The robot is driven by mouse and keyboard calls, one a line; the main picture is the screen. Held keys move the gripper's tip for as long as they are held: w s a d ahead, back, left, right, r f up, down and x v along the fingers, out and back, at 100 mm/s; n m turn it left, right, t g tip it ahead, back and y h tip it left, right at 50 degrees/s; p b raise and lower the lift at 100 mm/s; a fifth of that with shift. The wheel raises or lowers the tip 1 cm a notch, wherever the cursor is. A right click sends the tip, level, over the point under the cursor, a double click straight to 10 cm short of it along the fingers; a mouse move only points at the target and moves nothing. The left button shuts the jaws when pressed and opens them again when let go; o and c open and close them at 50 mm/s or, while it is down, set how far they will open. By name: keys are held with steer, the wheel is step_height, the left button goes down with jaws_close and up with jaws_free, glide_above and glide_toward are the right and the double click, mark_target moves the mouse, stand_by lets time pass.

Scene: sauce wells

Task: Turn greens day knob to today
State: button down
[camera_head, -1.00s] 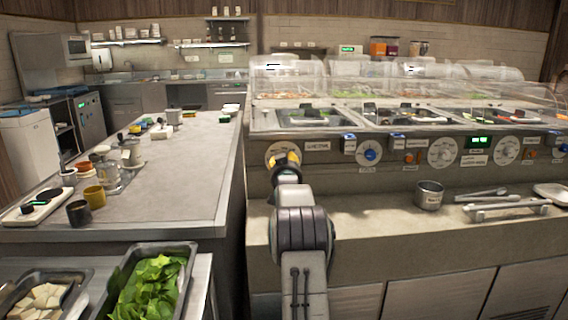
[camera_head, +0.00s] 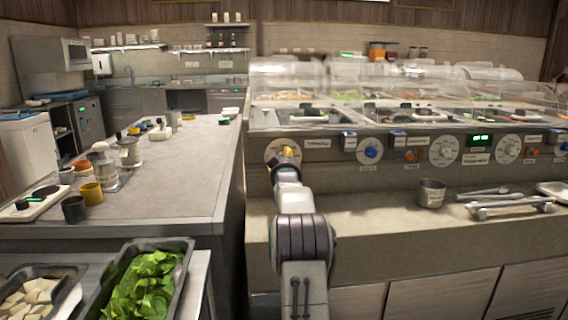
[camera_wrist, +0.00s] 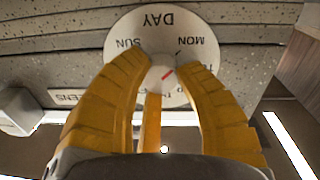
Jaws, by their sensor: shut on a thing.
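The greens day knob (camera_wrist: 162,76) is a small pale knob with a red pointer mark, at the centre of a round white DAY dial (camera_wrist: 155,22). The dial appears upside down in the wrist view, with SUN and MON readable; other day names are partly hidden by my fingers. The red mark slants toward the MON side. My gripper (camera_wrist: 160,85) has its yellow fingers closed around the knob. In the head view the dial (camera_head: 271,150) is at the left end of the counter panel, partly covered by my gripper. A label ending in ENS (camera_wrist: 68,97) is beside it.
A lit green display (camera_head: 480,140) is too small to read. A metal cup (camera_head: 431,193) and tongs (camera_head: 510,205) lie on the ledge below.

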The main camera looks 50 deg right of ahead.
steer(key=shift+f, duration=0.1)
steer(key=c, duration=0.8)
jaws_free()
steer(key=shift+w, duration=0.1)
steer(key=shift+c, duration=0.2)
steer(key=v, duration=1.2)
steer(key=shift+a, duration=0.1)
